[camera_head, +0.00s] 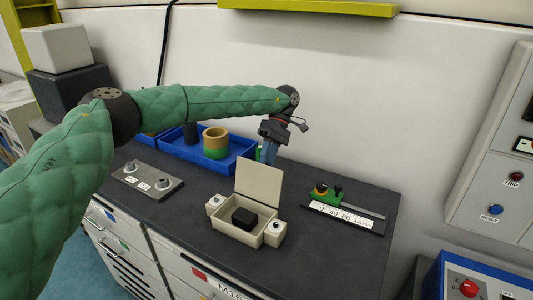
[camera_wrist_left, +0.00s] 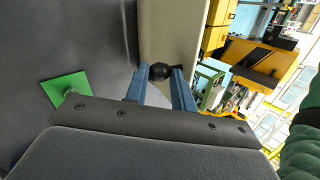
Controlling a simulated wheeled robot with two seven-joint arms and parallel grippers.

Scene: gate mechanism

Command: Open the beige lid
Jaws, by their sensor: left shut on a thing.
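The beige lid (camera_head: 258,183) stands raised, close to upright, at the back of a small beige box (camera_head: 232,232). A black block (camera_head: 244,218) sits inside the open box. My right gripper is not in view.
A metal plate with two knobs (camera_head: 147,184) lies at left. A scale with a green slider (camera_head: 340,212) lies at right. The dark worktop in front right is clear.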

